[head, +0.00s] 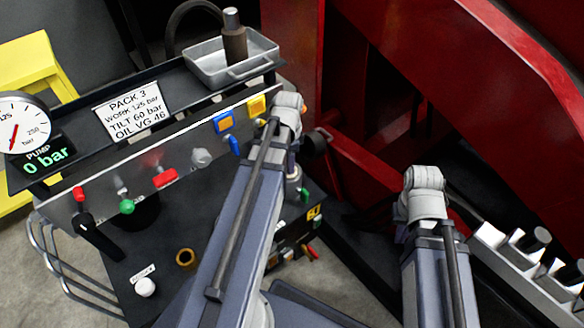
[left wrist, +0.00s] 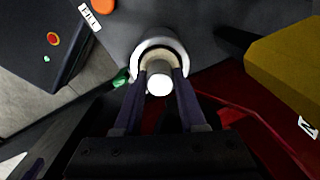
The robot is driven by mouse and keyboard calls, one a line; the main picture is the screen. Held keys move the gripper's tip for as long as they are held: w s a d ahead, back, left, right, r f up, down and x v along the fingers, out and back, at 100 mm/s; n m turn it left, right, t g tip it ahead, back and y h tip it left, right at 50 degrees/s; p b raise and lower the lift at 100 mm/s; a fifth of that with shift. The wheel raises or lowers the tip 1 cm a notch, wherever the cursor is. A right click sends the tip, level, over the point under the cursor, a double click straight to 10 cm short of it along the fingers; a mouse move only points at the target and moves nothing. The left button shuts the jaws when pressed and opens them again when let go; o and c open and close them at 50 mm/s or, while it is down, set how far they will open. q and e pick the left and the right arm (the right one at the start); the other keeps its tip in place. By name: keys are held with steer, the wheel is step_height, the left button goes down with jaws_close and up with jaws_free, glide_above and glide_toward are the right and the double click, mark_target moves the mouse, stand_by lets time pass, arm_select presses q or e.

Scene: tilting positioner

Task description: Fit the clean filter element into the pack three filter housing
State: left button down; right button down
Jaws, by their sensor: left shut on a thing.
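My left gripper (left wrist: 160,78) shows in the left wrist view, with its two dark fingers shut on a pale cylindrical part, the filter element (left wrist: 159,87), whose round white end faces the camera. A white rounded rim with a cream inside (left wrist: 160,43) curves around the far side of the fingertips; it looks like the filter housing, but I cannot tell how deep the element sits in it. In the head view my left arm hides the gripper and most of that spot. My right gripper is hidden below its wrist in the head view.
A brown used-looking filter (head: 235,45) stands in a metal tray (head: 205,66) on the shelf at the back. The pack three panel (head: 163,178) carries several coloured knobs. The pump display (head: 46,155) reads 0 bar. Red machine frames (head: 400,60) bound the right side.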

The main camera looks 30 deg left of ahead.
arm_select(q)
steer(key=shift+f, duration=0.15)
steer(key=c, duration=0.9)
jaws_free()
steer(key=shift+f, duration=0.1)
steer(key=o, duration=0.4)
step_height(320, 180, up, 12)
steer(key=p, duration=1.2)
steer(key=shift+r, duration=0.25)
